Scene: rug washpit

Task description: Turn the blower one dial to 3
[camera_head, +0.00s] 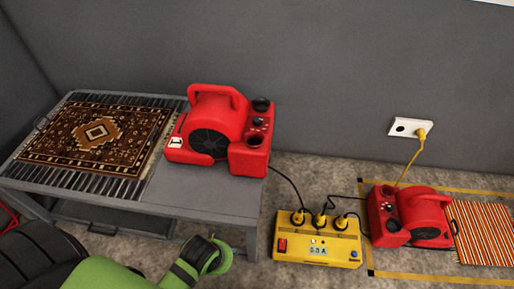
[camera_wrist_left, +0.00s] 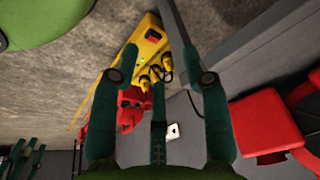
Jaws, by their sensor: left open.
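Blower one (camera_head: 215,125) is red with a carry handle and a white label marked 1. It stands on the right end of the grey table. Its control panel is on its right side, with a black dial (camera_head: 262,104) on top and smaller controls (camera_head: 257,122) below. The dial's setting is too small to read. My left gripper (camera_head: 205,258) is in front of and below the table's front edge, apart from the blower. In the left wrist view, my left gripper (camera_wrist_left: 163,78) has its fingers spread with nothing between them. A red body at the right edge (camera_wrist_left: 265,122) appears to be blower one.
A patterned rug (camera_head: 95,132) lies on the grey table (camera_head: 180,197). A yellow power box (camera_head: 317,240) with plugs and cables sits on the floor. A second red blower (camera_head: 408,216) stands beside a striped rug (camera_head: 485,232). A wall socket (camera_head: 405,127) holds a yellow plug.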

